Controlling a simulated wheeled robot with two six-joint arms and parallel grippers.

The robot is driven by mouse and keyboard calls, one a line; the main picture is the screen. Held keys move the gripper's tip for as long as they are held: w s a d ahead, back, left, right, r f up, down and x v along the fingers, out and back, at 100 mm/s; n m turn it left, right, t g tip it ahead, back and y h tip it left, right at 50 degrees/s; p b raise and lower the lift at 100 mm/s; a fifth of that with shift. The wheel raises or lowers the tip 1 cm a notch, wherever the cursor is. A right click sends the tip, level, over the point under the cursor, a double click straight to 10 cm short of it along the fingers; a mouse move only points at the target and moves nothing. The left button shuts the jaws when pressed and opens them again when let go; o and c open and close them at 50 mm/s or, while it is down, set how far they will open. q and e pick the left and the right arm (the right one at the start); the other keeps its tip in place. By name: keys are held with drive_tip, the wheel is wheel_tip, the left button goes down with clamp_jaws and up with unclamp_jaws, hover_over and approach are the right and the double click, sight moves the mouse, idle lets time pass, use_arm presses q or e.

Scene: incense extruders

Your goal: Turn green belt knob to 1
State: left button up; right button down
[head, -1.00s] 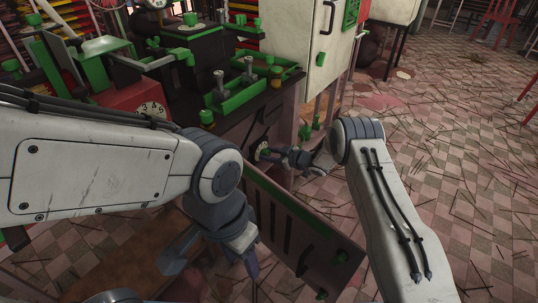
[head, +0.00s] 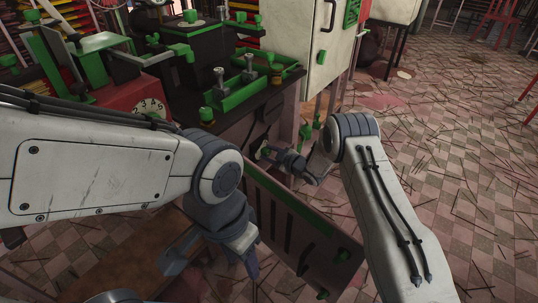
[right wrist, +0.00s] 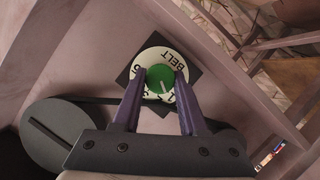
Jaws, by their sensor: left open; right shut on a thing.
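The green belt knob (right wrist: 161,77) sits in the middle of a pale round dial (right wrist: 153,60) marked BELT, on a dark square plate. A white pointer line on the knob faces the lower side of the dial, toward the gripper, slightly right of straight down. The dial numerals are partly covered by my fingers, so I cannot read the exact setting. My right gripper (right wrist: 160,82) has its two purple fingers closed around the knob's sides. In the head view my right gripper (head: 270,153) reaches the small dial on the machine's side. My left gripper (head: 247,262) hangs low, open and empty.
A grey wheel (right wrist: 60,135) with a dark belt lies beside the dial. A hinged panel with a green strip (head: 305,222) stands below my right gripper. A green tray (head: 243,90) tops the machine. The checkered floor (head: 450,160) at right is littered with sticks.

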drive_tip(key=shift+n+t+b, duration=0.35)
drive_tip(key=shift+n+t, duration=0.05)
drive_tip(key=shift+n, duration=0.3)
drive_tip(key=shift+c, duration=2.2)
unclamp_jaws()
drive_tip(key=shift+s+d, duration=0.1)
drive_tip(key=shift+s, duration=0.05)
drive_tip(key=shift+s+d+r, duration=0.15)
drive_tip(key=shift+s+d, duration=0.05)
drive_tip(key=p+v, duration=0.3)
drive_tip(key=v, duration=0.6)
drive_tip(key=shift+s, duration=0.35)
